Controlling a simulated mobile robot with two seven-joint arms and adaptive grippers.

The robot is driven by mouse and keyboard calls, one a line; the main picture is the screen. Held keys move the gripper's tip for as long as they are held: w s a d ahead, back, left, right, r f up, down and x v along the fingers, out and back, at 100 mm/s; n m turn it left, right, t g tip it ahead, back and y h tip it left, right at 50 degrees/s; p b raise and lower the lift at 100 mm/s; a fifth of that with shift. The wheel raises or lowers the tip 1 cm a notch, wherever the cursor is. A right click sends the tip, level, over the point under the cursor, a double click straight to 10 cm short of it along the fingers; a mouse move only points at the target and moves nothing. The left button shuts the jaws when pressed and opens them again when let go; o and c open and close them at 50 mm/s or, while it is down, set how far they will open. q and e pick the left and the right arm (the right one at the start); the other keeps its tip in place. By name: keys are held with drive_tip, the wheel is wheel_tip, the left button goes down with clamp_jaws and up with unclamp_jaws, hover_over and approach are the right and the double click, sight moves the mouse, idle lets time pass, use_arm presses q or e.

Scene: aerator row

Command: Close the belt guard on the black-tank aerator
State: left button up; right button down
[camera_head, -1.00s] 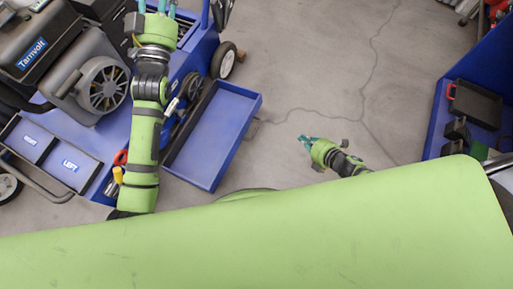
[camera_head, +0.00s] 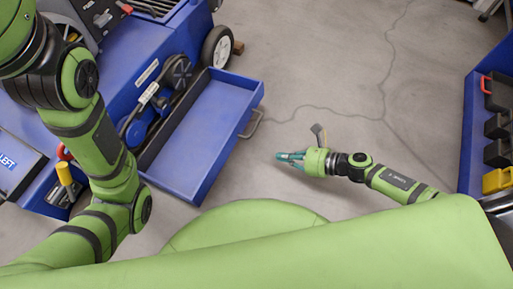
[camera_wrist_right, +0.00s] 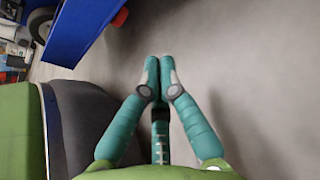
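The blue wheeled aerator (camera_head: 150,50) fills the upper left of the head view. A shallow blue box-like panel with a wire handle, apparently the belt guard (camera_head: 212,130), lies swung out on its right side. A dark pulley (camera_head: 179,72) shows beside it, uncovered. I cannot make out the black tank. My right gripper (camera_head: 288,158) is over bare floor, right of the guard and apart from it. In the right wrist view its fingertips (camera_wrist_right: 159,77) meet with nothing between them. My left arm crosses the aerator; its gripper is beyond the frame.
A black wheel (camera_head: 217,47) stands at the aerator's corner. A yellow-handled tool (camera_head: 66,175) and a red ring are near my left arm. A blue cart (camera_head: 475,120) with black bins and a yellow bin stands at right. Cracked concrete floor between is clear.

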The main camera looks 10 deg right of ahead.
drive_tip(key=b+x, duration=0.4)
drive_tip(key=x, duration=0.5)
drive_tip(key=shift+w+a+f, duration=0.15)
drive_tip(key=shift+w+a, duration=0.05)
drive_tip(key=shift+a, duration=0.1)
drive_tip(key=r, duration=0.2)
drive_tip(key=r+p, duration=0.1)
drive_tip(key=r, duration=0.1)
drive_tip(key=shift+w+d+r, duration=0.1)
drive_tip(key=shift+w, duration=0.3)
drive_tip(key=shift+w+r+p, duration=0.1)
drive_tip(key=shift+r+p, duration=0.65)
drive_tip(key=shift+p, duration=0.1)
